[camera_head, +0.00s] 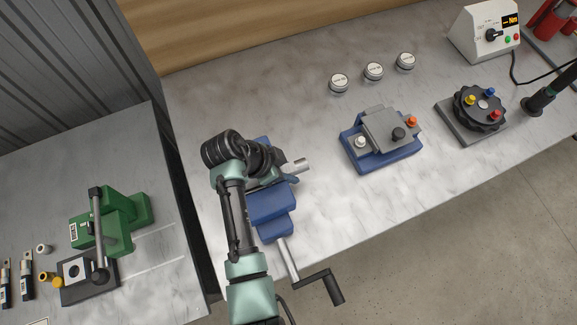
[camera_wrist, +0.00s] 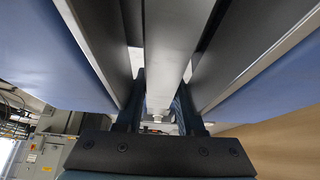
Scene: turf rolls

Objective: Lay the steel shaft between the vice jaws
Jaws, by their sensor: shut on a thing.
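The blue vice (camera_head: 272,205) stands at the bench's front edge, its crank handle hanging out over the floor. My gripper (camera_wrist: 158,108) is shut on the grey steel shaft (camera_wrist: 166,45), a finger on each side of it. In the wrist view the shaft runs between the two grey vice jaws, left (camera_wrist: 88,30) and right (camera_wrist: 240,50), with gaps visible on both sides. In the head view my wrist hides the fingers and most of the jaws. A light metal end, apparently the shaft's (camera_head: 297,166), sticks out to the right. I cannot tell whether the shaft rests on anything.
A blue-based fixture (camera_head: 382,140) with a grey block stands to the right, with several round white-topped tins behind it. A rotary knob plate (camera_head: 478,105) and a white control box (camera_head: 485,32) are further right. A green press (camera_head: 110,220) stands on the left bench.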

